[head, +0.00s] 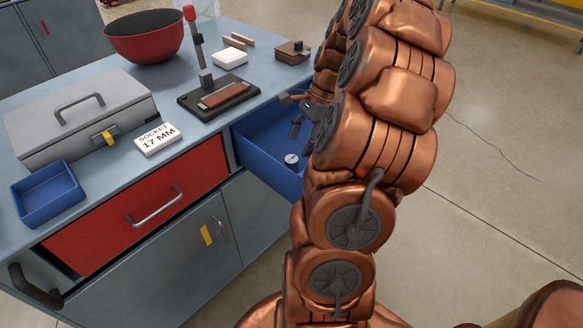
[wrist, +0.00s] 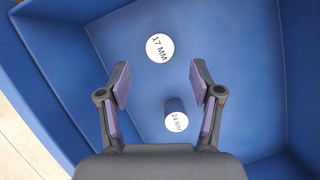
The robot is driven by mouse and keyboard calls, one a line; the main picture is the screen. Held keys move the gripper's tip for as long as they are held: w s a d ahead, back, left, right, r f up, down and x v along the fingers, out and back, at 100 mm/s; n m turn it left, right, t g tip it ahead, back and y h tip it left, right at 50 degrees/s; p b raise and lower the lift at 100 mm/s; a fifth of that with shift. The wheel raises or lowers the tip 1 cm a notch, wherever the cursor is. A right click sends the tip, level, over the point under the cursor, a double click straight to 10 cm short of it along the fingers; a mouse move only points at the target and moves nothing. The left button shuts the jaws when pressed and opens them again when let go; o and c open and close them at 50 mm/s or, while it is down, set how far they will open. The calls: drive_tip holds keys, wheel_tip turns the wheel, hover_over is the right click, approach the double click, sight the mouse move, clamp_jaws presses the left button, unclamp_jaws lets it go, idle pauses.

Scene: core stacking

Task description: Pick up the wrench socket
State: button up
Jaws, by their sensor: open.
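Two sockets stand in the open blue drawer in the wrist view. The one with a white round top marked 17 MM (wrist: 160,48) is just beyond my fingertips, near the middle. The one marked 24 MM (wrist: 176,121) is nearer the palm, between the fingers and towards the right one. My gripper (wrist: 158,76) is open and empty, pointing down into the drawer. In the head view my gripper (head: 295,115) is over the drawer, partly hidden by my arm. One socket (head: 291,160) shows there; its mark is too small to read.
The blue drawer (head: 262,178) has walls close around my gripper. A white sign (head: 158,139) reading SOCKET 17 MM lies on the bench. A grey toolbox (head: 80,120), an empty blue tray (head: 48,194), a red bowl (head: 150,36) and a dark stand (head: 219,97) also stand there.

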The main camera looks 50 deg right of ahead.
sight(293, 158)
drive_tip(key=shift+x, duration=3.6)
clamp_jaws()
